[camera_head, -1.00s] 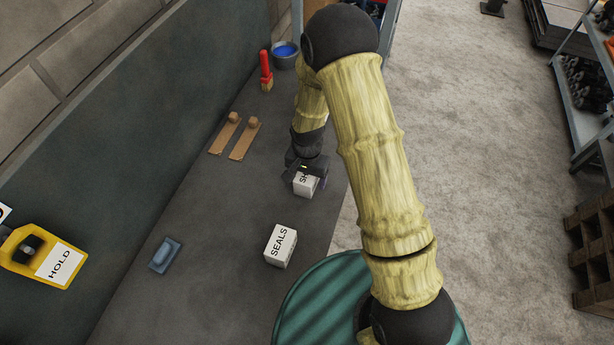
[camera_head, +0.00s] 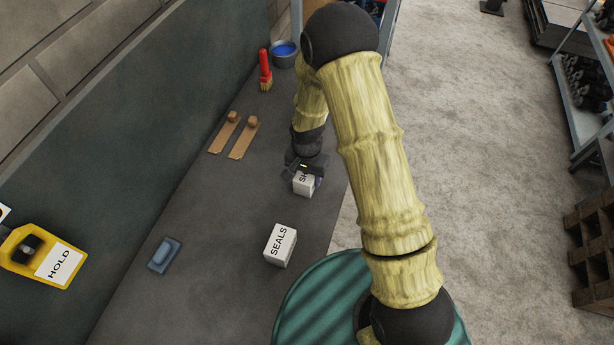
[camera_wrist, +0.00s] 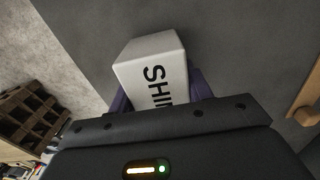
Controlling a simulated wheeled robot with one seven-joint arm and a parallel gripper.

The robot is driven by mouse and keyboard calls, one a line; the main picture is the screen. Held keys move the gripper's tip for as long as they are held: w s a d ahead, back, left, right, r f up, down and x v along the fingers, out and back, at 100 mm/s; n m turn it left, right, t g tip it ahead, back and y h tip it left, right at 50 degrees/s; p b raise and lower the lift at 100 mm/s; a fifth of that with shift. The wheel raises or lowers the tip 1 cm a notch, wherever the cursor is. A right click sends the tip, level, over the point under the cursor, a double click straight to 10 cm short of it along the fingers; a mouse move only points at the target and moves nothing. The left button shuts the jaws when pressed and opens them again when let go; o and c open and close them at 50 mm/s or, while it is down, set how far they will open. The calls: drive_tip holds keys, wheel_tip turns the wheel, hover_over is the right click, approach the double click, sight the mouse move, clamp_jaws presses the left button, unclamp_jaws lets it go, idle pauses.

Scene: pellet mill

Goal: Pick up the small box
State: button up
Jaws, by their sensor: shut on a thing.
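A small white box (camera_head: 303,186) with black lettering starting "SH" stands near the right edge of the grey bench. My gripper (camera_head: 305,170) is over it, shut on it, and hides its upper part in the head view. In the wrist view the box (camera_wrist: 155,72) sits between the two purple fingers of my gripper (camera_wrist: 160,92), its lettering reading "SHI" before the gripper body covers the rest. A larger white box marked "SEALS" (camera_head: 280,245) stands apart, nearer on the bench. I cannot tell whether the held box touches the bench.
Two brown wooden pieces with knobs (camera_head: 236,137), a red-handled brush (camera_head: 265,70) and a blue-filled pot (camera_head: 284,54) are farther back. The bench (camera_head: 205,215) is clear between them.

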drive_tip(key=shift+r, duration=0.1)
wheel_tip(320, 180, up, 10)
drive_tip(key=shift+f+b, duration=0.1)
drive_tip(key=shift+b, duration=1)
drive_tip(key=w+d+f+n+p, duration=0.1)
drive_tip(key=d+f+n+p, duration=0.1)
drive_tip(key=d+p, duration=0.3)
drive_tip(key=w+d+f+n+p, duration=0.1)
drive_tip(key=d+f+n+p, duration=0.1)
drive_tip(key=d+p, duration=0.3)
drive_tip(key=d+f, duration=0.1)
drive_tip(key=d, duration=0.2)
drive_tip(key=shift+d+f+n+p, duration=0.15)
drive_tip(key=shift+d+n+p, duration=0.1)
drive_tip(key=shift+n+p, duration=0.05)
drive_tip(key=shift+d, duration=0.15)
